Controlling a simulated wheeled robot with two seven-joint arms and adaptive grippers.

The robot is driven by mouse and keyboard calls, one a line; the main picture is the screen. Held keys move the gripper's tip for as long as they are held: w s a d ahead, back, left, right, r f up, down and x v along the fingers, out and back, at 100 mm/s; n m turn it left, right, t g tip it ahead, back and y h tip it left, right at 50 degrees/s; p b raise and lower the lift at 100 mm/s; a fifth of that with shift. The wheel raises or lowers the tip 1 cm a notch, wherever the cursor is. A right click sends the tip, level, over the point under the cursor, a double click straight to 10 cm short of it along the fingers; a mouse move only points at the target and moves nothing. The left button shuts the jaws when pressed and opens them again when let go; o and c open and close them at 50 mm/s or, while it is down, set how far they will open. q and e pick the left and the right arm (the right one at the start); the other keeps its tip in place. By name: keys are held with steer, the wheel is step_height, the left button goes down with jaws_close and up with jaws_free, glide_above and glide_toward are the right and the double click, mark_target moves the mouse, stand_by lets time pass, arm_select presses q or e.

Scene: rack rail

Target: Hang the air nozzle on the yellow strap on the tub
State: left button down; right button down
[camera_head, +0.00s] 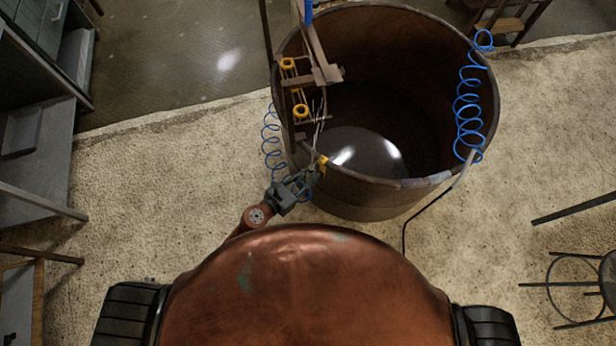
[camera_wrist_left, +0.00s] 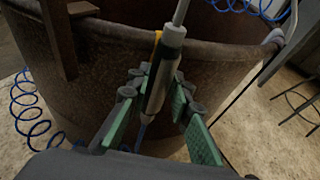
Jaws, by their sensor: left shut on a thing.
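The air nozzle (camera_wrist_left: 162,72) is a pale grey cylinder with a thin metal tube pointing up. My left gripper (camera_wrist_left: 158,88) is shut on it, with green pads on both sides. In the head view the left gripper (camera_head: 314,176) is at the tub's near-left rim. The tub (camera_head: 365,198) is large, round and rusty brown; its wall also shows in the left wrist view (camera_wrist_left: 95,75). The yellow strap (camera_head: 322,161) is at the rim by the fingertips. In the wrist view the strap (camera_wrist_left: 158,37) is mostly hidden behind the nozzle; I cannot tell whether they touch. My right gripper is not in view.
Blue coiled hoses hang at the tub's left (camera_head: 270,140) and right (camera_head: 467,105). A wooden post with crosspieces (camera_head: 320,75) and yellow rings stands at the left rim. A stool (camera_head: 600,280) is at the right, a bench (camera_head: 40,150) at the left.

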arm_select(q)
steer(key=shift+w+d+r, duration=0.1)
steer(key=shift+w+d, duration=0.55)
steer(key=shift+w, duration=0.3)
steer(key=shift+w+d, duration=0.1)
steer(key=shift+w, duration=0.1)
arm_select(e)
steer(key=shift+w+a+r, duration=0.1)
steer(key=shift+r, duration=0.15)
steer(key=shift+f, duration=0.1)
